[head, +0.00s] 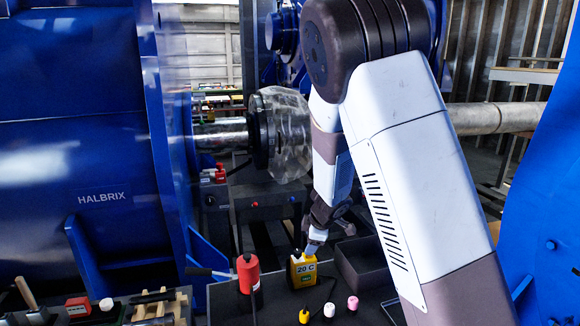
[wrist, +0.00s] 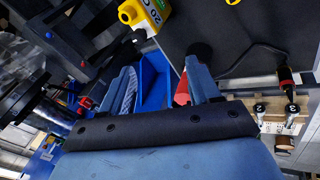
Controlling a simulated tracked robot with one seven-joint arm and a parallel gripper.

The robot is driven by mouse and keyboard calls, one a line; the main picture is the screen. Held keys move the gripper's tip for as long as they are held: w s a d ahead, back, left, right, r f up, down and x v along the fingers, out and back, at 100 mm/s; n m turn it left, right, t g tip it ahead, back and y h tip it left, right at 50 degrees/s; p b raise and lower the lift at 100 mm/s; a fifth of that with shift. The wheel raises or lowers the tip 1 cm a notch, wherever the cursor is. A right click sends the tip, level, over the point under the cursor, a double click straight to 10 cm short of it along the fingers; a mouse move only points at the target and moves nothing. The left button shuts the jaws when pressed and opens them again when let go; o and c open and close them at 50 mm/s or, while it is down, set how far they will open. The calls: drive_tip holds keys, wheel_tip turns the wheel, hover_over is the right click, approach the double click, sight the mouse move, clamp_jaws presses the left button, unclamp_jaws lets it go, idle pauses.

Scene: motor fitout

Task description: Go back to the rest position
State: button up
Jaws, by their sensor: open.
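My gripper (head: 314,243) is low in the middle of the head view, at the end of my folded white and brown arm. There its tip overlaps the top of a yellow device (head: 303,272) marked "20 C". In the wrist view my gripper (wrist: 161,68) has its two blue-grey fingers apart with nothing held between them. The yellow device also shows at the top of that view (wrist: 146,14), beyond the fingertips and outside the gap. I cannot tell the exact distance between them.
A red cylindrical device (head: 249,275) stands left of the yellow one on a dark bench. Small yellow, white and pink knobs (head: 328,310) stand in front. A dark open tray (head: 362,264) lies right. Large blue machinery (head: 75,130) and a shaft (head: 220,134) stand close behind.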

drive_tip(key=s+d+r+m+t+h, duration=0.25)
drive_tip(key=d+r+m, duration=0.25)
drive_tip(key=d+r, duration=0.4)
drive_tip(key=s+d+r+m+t+h, duration=0.1)
drive_tip(key=s+d+r+m+t, duration=0.15)
drive_tip(key=d+r+m, duration=0.7)
drive_tip(key=s+r+m+g, duration=0.1)
drive_tip(key=s+r, duration=0.1)
drive_tip(key=s, duration=0.7)
drive_tip(key=s+a+r+g+y, duration=0.1)
drive_tip(key=s+r, duration=0.2)
drive_tip(key=s, duration=0.6)
drive_tip(key=s+r+m+g, duration=0.1)
drive_tip(key=s+r+g, duration=0.1)
drive_tip(key=s, duration=0.7)
drive_tip(key=shift+a+r+m, duration=0.3)
drive_tip(key=shift+r+m, duration=0.05)
drive_tip(key=shift+r, duration=0.35)
